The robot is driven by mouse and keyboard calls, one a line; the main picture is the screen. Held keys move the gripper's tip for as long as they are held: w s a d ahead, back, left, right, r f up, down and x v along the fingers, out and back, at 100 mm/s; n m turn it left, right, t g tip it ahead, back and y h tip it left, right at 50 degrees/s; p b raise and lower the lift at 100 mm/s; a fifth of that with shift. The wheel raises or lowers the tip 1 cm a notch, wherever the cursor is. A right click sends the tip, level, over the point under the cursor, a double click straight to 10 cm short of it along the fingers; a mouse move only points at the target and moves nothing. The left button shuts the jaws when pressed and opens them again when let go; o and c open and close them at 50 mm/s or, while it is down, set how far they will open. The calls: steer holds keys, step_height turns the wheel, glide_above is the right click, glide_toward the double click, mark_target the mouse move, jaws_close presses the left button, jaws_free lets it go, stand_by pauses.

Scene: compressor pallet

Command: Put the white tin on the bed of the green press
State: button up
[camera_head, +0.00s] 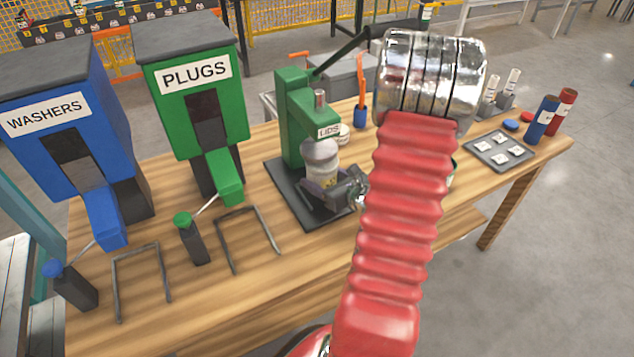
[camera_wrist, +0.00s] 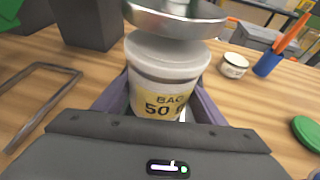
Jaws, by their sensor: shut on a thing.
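The green press (camera_head: 291,115) stands on the table with a dark base plate (camera_head: 285,195) and a "LIDS" label. The white tin (camera_head: 320,158) is beneath its head; in the wrist view the tin (camera_wrist: 165,75) shows a white top and a yellow band with "50". My gripper (camera_head: 322,187) is shut on the tin, with a finger on either side. The round metal ram (camera_wrist: 178,18) hangs just above the tin's top. The tin's underside is hidden by my gripper, so I cannot tell whether it touches the bed.
A small white tin (camera_wrist: 233,65) and a blue holder with orange tools (camera_wrist: 267,64) stand behind the press. A green "PLUGS" dispenser (camera_head: 195,95) and blue "WASHERS" dispenser (camera_head: 50,125) stand left. A grey tray (camera_head: 500,150) lies right.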

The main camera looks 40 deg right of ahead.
steer(key=shift+w, duration=0.65)
steer(key=shift+w+d+f, duration=0.1)
steer(key=shift+w+f, duration=0.15)
steer(key=shift+s+f, duration=0.2)
steer(key=shift+f, duration=1.3)
steer(key=shift+f, duration=0.1)
steer(key=o, duration=1.1)
